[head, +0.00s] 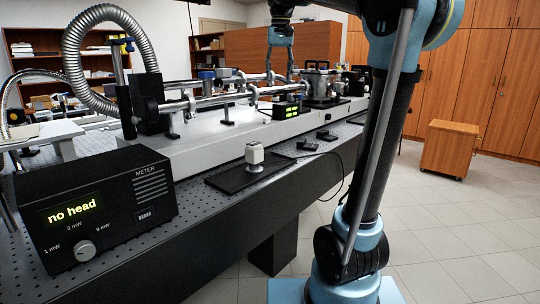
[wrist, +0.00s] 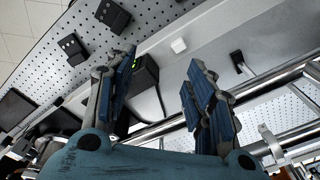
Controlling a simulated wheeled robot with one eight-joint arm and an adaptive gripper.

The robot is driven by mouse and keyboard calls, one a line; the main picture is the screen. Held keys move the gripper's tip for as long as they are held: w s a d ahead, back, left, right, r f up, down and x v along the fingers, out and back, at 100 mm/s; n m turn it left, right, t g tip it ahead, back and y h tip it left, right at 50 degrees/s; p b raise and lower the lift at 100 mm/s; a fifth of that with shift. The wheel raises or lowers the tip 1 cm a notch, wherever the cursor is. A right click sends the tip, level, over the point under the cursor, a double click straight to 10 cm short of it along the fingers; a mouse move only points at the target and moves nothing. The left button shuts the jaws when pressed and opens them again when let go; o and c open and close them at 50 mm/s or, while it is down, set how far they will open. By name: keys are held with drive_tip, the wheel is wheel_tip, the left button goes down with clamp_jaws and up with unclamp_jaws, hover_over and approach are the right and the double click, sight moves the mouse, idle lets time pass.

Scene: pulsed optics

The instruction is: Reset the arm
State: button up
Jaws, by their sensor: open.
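My gripper (head: 280,68) is over the long optical apparatus on the bench, at the upper middle of the head view, fingers pointing down. In the wrist view my gripper (wrist: 158,78) shows two blue-padded fingers spread well apart with nothing held between them. My arm rises at the right of the head view and reaches over the bench. A small black box with a green display (head: 286,110) sits on the apparatus below the gripper; it shows partly behind the left finger in the wrist view (wrist: 145,72).
A black meter (head: 95,205) reading "no head" stands at the front left. A pale sensor head (head: 254,153) stands on a black plate (head: 232,180). Small black blocks (head: 307,145) lie nearby. Metal tubes (head: 225,97) run along the apparatus. Floor at right is free before a wooden cabinet (head: 449,148).

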drive_tip(key=s+d+f, duration=0.5)
drive_tip(key=s+f, duration=0.4)
drive_tip(key=f, duration=0.5)
drive_tip(key=s+d+f+t, duration=0.1)
drive_tip(key=s+d+f, duration=0.4)
drive_tip(key=s+f, duration=0.4)
drive_tip(key=s+d+f, duration=0.5)
drive_tip(key=s+f, duration=0.5)
drive_tip(key=f, duration=1)
drive_tip(key=shift+d, duration=0.4)
